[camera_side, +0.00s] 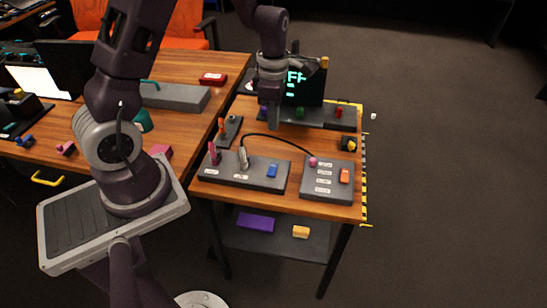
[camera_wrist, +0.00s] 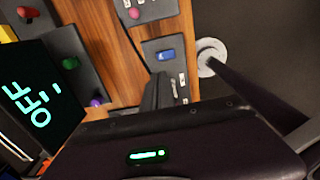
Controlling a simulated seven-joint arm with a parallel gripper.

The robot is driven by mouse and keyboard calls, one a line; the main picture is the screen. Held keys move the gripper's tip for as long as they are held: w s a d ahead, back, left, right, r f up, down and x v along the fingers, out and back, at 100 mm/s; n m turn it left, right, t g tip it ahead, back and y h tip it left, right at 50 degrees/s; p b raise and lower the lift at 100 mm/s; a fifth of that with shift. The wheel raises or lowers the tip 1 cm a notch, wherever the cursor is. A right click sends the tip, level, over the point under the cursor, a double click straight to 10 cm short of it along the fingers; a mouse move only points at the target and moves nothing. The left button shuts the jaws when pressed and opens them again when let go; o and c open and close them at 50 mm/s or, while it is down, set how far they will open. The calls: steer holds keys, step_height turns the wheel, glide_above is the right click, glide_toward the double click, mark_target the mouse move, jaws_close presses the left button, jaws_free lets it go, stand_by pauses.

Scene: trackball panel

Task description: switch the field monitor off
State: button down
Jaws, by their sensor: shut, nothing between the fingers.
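The field monitor (camera_side: 303,88) stands at the back of the small wooden table, its dark screen partly hidden by my gripper. In the wrist view the monitor (camera_wrist: 38,105) shows "OFF" in green letters. My gripper (camera_side: 272,124) is shut and empty, pointing down above the table in front of the monitor's left part. Its fingers (camera_wrist: 158,92) also show in the wrist view, apart from the knobs.
A grey panel (camera_side: 250,175) at the front left holds a blue switch (camera_side: 272,170) and a pink lever (camera_side: 213,153). The front right panel (camera_side: 322,190) has a pink ball (camera_side: 312,161) and an orange switch (camera_side: 345,175). A black cable (camera_side: 290,139) joins them. Bare wood lies between.

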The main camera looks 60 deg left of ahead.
mark_target(273, 166)
step_height(273, 166, down, 14)
stand_by(0.6)
steer(key=shift+f, duration=0.15)
steer(key=shift+s+d, duration=0.1)
